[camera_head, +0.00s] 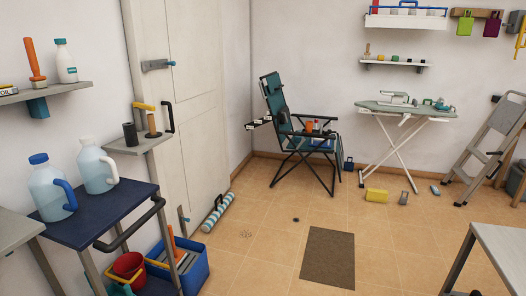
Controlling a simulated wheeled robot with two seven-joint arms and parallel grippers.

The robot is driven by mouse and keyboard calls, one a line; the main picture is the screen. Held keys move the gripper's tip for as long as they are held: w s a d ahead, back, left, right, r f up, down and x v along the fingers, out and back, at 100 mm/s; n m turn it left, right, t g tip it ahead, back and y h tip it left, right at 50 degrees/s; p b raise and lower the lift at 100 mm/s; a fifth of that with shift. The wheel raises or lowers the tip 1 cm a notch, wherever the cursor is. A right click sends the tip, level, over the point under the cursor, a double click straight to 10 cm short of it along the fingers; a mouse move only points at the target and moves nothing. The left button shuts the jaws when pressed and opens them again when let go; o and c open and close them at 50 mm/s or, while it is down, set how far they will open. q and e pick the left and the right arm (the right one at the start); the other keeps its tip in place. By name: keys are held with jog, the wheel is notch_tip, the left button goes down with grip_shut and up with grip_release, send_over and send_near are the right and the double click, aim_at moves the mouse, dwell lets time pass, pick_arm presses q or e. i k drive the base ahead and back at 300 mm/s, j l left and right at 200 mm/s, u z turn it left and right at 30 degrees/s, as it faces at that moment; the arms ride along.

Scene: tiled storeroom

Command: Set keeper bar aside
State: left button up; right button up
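A white door (195,60) stands shut at the left, with a black pull handle (168,116) on it. A short grey bar-like fitting (157,65) lies across the door's left edge, above the handle; it may be the keeper bar, but it is too small to tell for sure. A smaller grey fitting (183,215) sits low on the door. Neither of my grippers shows in the head view.
A blue-topped cart (95,222) with two jugs stands at the left, near a small wall shelf (140,145). A blue crate (190,272) and a striped roll (218,212) lie on the floor by the door. The middle floor around a brown mat (328,258) is mostly clear.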

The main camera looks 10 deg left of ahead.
aim_at(136, 104)
jog(key=i+j, duration=0.1)
jog(key=i, duration=1.95)
jog(key=i+u, duration=0.8)
jog(key=i+l+u, duration=0.1)
jog(key=i+u, duration=0.5)
jog(key=u, duration=0.2)
jog(key=i+u, duration=0.15)
jog(key=u, duration=0.2)
jog(key=i+u, duration=0.2)
jog(key=u, duration=0.2)
jog(key=i+l+u, duration=0.15)
jog(key=u, duration=0.2)
